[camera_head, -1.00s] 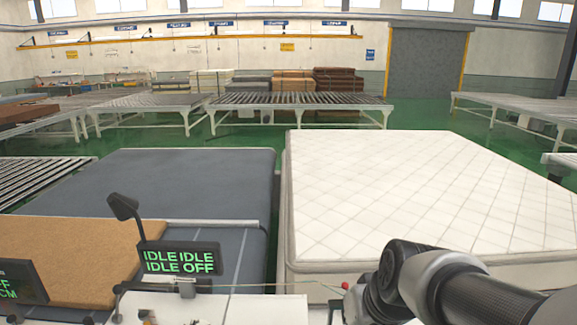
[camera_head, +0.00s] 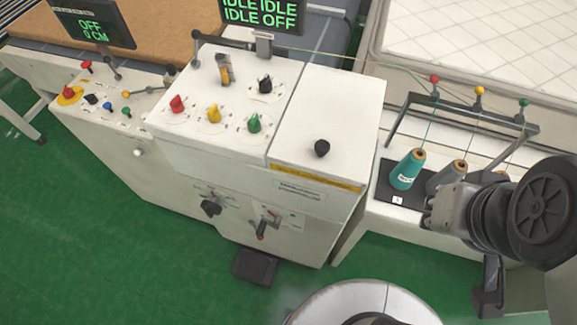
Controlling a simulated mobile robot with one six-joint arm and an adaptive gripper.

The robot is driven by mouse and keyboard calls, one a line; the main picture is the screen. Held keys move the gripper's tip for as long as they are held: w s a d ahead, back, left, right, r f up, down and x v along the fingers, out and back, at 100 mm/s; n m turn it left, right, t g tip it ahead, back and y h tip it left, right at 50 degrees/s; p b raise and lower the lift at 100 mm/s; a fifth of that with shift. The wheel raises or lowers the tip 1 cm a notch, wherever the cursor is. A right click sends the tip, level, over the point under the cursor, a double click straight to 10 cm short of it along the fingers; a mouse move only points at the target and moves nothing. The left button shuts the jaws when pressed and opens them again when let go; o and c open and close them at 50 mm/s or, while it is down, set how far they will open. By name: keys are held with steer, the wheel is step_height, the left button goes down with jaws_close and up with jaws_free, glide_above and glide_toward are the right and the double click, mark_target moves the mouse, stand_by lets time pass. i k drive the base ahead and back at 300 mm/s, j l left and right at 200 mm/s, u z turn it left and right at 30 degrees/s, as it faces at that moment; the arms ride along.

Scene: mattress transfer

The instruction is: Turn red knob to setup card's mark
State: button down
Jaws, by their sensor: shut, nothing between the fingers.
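A red knob (camera_head: 177,104) stands on the white control panel (camera_head: 196,140), left of a yellow knob (camera_head: 214,113) and a green knob (camera_head: 254,123). Faint marks ring its base; its exact setting is too small to read. I cannot make out a setup card with a readable mark. My gripper (camera_head: 431,221) is at the right, beside the thread spools and well away from the red knob. It is shut and empty, partly hidden by my wrist.
A black knob (camera_head: 265,85) and an orange-tipped lever (camera_head: 223,70) share the panel. Another black knob (camera_head: 322,148) sits on the white box to the right. A teal spool (camera_head: 407,170) and a thread stand (camera_head: 465,112) are near my gripper. Green floor is clear at lower left.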

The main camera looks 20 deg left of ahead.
mark_target(177, 106)
steer(key=u, duration=1.8)
